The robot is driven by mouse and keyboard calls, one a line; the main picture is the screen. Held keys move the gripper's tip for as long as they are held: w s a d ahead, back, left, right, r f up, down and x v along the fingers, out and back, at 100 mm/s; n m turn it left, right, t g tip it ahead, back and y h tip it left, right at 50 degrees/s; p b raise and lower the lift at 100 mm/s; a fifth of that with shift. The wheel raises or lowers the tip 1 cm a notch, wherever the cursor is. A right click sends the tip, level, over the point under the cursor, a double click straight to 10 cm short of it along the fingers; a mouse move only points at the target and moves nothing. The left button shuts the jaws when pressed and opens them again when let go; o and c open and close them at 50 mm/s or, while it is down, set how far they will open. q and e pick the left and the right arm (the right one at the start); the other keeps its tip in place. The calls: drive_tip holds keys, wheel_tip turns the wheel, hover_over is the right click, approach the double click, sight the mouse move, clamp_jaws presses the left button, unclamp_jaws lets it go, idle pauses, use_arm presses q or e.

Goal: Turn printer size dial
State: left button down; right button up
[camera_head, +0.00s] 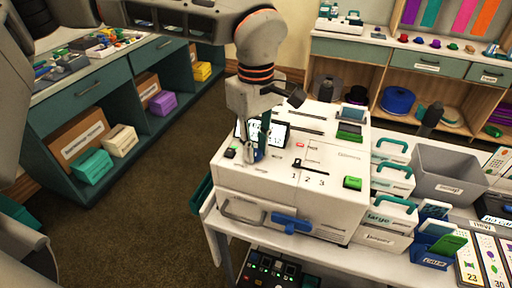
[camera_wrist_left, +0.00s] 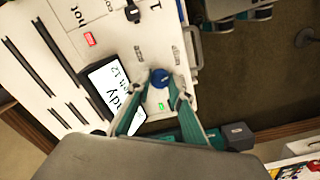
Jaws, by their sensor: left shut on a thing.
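The white printer (camera_head: 240,180) stands on the left end of the white table. Its lit screen (camera_head: 279,134) is partly behind my left gripper (camera_head: 256,155), which points down at the left of the printer's top. In the left wrist view the blue round dial (camera_wrist_left: 160,78) sits between the fingertips of my left gripper (camera_wrist_left: 158,80), which is shut on it. The dial is mostly hidden by the fingers in the head view. The screen (camera_wrist_left: 112,92) also shows in the wrist view, with a small green light beside the dial. My right gripper is not in view.
On the printer are a slider marked 1, 2, 3 (camera_head: 308,164), a green button (camera_head: 352,183) and a blue front lever (camera_head: 290,222). White boxes with teal handles (camera_head: 390,212) and a grey bin (camera_head: 447,172) stand to the right. Open floor (camera_head: 150,220) lies left.

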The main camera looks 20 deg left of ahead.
sight(256, 152)
use_arm(q)
drive_tip(key=n+b, duration=0.1)
drive_tip(key=n, duration=0.4)
drive_tip(key=shift+n, duration=0.3)
drive_tip(key=shift+r, duration=0.1)
idle(0.4)
drive_tip(key=c, duration=1.8)
unclamp_jaws()
wheel_tip(256, 152, up, 12)
